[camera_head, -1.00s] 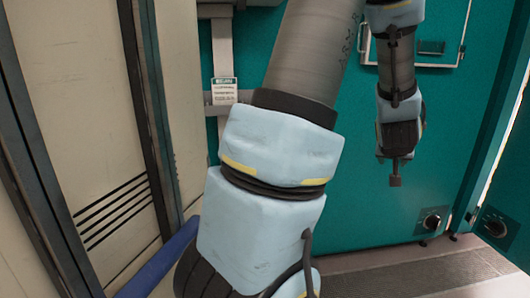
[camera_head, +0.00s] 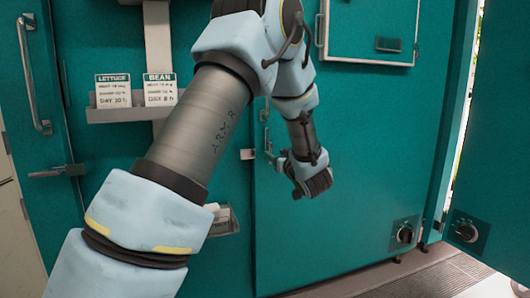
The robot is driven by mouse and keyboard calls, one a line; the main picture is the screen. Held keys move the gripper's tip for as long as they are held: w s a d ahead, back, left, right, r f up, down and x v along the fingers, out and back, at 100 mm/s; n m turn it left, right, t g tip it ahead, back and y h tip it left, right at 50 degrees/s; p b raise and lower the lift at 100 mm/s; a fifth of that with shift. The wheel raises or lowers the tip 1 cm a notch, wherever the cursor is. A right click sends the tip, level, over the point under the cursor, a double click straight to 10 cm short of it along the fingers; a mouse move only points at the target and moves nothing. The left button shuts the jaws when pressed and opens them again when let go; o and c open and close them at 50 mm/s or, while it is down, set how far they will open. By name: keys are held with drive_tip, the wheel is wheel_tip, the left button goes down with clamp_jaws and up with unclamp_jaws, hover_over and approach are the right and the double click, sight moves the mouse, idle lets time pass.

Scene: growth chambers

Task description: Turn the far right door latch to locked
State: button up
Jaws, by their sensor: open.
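A wide teal door (camera_head: 350,235) fills the middle and right. At its left edge are a small latch (camera_head: 268,142) and a pale plate (camera_head: 247,154), partly beside my arm; I cannot tell the latch's setting. My gripper (camera_head: 312,190) hangs at the end of the arm in front of this door, just right of the latch. It looks dark and small, its fingers not clear, and holds nothing I can see. Another lever latch (camera_head: 55,172) lies roughly level on the left teal door. Which latch is the far right one is not certain.
Signs for lettuce (camera_head: 113,91) and bean (camera_head: 160,90) stand on a grey ledge (camera_head: 125,114). Round dials sit low right on the door (camera_head: 404,235) and on the open-edged right panel (camera_head: 466,232). A framed window (camera_head: 370,30) is above. Grated floor (camera_head: 450,280) is at lower right.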

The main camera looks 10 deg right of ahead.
sight(271, 150)
drive_tip(key=w, duration=0.6)
drive_tip(key=shift+w+a, duration=0.2)
drive_tip(key=shift+a, duration=0.05)
clamp_jaws()
idle(1.2)
